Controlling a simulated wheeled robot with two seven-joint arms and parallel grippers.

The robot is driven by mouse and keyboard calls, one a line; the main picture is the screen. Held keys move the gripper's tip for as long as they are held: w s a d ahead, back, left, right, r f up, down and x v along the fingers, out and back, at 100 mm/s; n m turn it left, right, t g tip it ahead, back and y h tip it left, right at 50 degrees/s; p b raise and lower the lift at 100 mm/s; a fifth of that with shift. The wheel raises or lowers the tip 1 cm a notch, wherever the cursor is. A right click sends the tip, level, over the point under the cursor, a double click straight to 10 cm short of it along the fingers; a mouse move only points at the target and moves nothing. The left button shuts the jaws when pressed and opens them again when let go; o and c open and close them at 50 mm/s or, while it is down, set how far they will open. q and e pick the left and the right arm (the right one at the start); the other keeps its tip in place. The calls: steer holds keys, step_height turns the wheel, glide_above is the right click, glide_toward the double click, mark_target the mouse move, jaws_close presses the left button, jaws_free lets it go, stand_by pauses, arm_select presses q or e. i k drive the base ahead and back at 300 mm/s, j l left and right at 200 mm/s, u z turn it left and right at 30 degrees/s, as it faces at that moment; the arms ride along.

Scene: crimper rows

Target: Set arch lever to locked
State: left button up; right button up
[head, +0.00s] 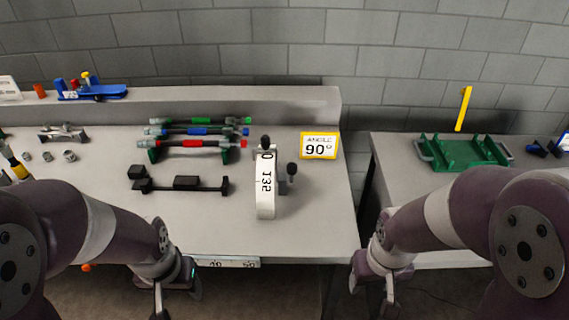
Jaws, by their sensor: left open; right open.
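A white arch (265,200) with black numbers, 135 among them, stands upright on the left bench. One black knob (265,143) shows at the arch's far upper end. Another black knob (292,169) stands on a short stem just right of the arch, by a small grey block. I cannot tell which knob belongs to the arch lever or which position is locked. My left gripper (161,308) is open at the bottom edge, nearer and left of the arch. My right gripper (384,306) is open at the bottom edge, right of the arch. Both are apart from it, and their fingertips are partly cut off.
A green tray (462,153) sits on the right bench, beyond a gap. A raised ledge runs along the back.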

mark_target(292, 166)
steer(key=j+z, duration=0.35)
steer(key=j, duration=0.3)
steer(key=j+z, duration=0.35)
steer(key=j, duration=0.3)
